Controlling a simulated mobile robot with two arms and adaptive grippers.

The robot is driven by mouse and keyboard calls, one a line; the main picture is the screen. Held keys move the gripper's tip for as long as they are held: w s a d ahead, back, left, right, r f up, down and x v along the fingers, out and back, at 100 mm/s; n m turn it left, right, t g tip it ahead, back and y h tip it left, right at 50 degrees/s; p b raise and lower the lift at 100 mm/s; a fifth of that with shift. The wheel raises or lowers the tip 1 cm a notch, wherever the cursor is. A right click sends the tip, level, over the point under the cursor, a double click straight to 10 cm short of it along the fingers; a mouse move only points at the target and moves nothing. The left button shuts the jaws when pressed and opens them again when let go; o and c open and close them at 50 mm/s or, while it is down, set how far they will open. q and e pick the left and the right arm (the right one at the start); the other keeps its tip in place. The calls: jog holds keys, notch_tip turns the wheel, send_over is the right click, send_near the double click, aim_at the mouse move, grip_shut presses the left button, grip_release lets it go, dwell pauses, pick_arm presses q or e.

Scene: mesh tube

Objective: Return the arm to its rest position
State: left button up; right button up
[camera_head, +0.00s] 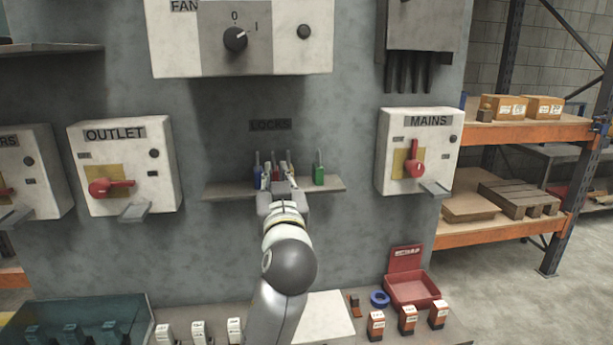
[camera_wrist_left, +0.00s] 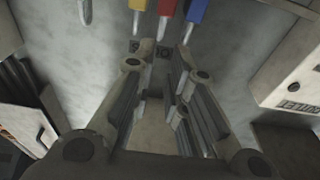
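My left arm comes up from the bottom of the head view. Its gripper (camera_head: 280,185) is at the front of the locks shelf (camera_head: 218,190), under the LOCKS label (camera_head: 270,125). In the left wrist view the two fingers (camera_wrist_left: 163,55) stand apart with nothing visibly held between them. A yellow lock (camera_wrist_left: 137,5), a red lock (camera_wrist_left: 166,8) and a blue lock (camera_wrist_left: 196,12) show just beyond the fingertips. In the head view the green lock (camera_head: 319,175) stands at the shelf's right; the gripper partly hides the others. My right gripper is not in view.
The OUTLET box (camera_head: 122,165) with a red handle is to the left, the MAINS box (camera_head: 418,150) to the right. The FAN box (camera_head: 242,38) is above. Below, a bench bears a red open box (camera_head: 410,287), a blue ring (camera_head: 380,299) and several small devices.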

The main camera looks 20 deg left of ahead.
pick_arm(q)
jog(key=s+d+f+m+g+h, duration=0.1)
jog(key=s+f+m+g+h, duration=0.3)
jog(key=f, duration=1)
jog(key=s+d+f+g+h, duration=0.15)
jog(key=s+f, duration=0.45)
jog(key=f, duration=0.7)
jog(key=s+d+f+m+g+h, duration=0.2)
jog(key=s+f+g, duration=0.2)
jog(key=s+f, duration=0.7)
jog(key=s+d+f+m+g+h, duration=0.3)
jog(key=s+f, duration=0.4)
jog(key=s, duration=0.7)
notch_tip(320, 180, down, 26)
jog(key=s+g, duration=0.2)
jog(key=s+a+f+g, duration=0.1)
jog(key=s+a+f, duration=0.2)
jog(key=s+f, duration=1.2)
jog(key=shift+s+n+y, duration=0.3)
jog(key=shift+s+y, duration=0.05)
jog(key=shift+s, duration=0.25)
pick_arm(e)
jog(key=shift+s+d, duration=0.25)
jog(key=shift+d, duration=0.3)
pick_arm(q)
jog(key=shift+g, duration=0.25)
